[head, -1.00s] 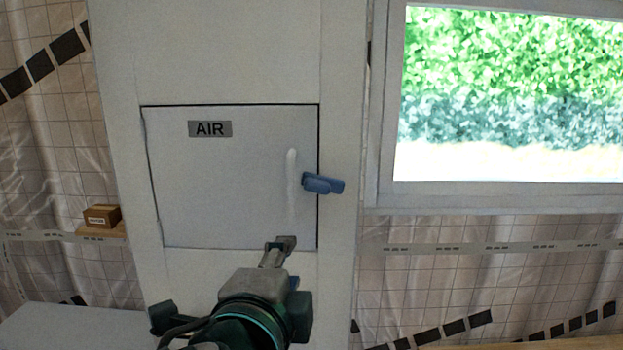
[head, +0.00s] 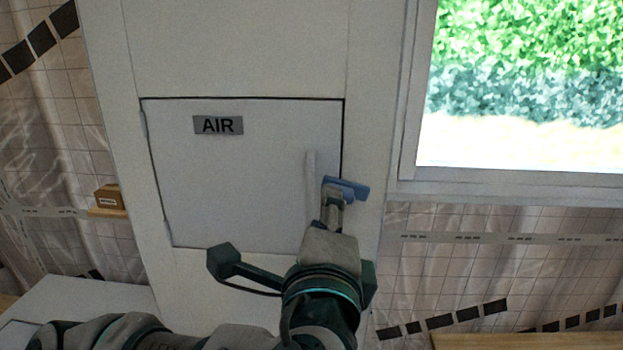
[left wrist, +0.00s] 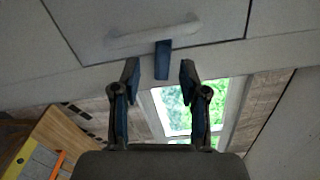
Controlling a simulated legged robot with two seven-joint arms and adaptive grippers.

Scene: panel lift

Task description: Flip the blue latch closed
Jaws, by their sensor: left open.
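The blue latch (head: 346,188) sits at the right edge of the white AIR panel (head: 230,185) and lies roughly level across the gap onto the frame. My left gripper (head: 333,203) is just below the latch in the head view, its tips close to it or overlapping it. In the left wrist view the latch (left wrist: 162,60) points down between the two open fingers (left wrist: 160,72) of that gripper, with gaps on both sides. No grip on it shows. My right gripper is in neither view.
A white vertical handle (head: 310,187) stands on the panel just left of the latch. A window (head: 530,85) is at the right. A small brown box (head: 108,196) sits on a shelf at the left.

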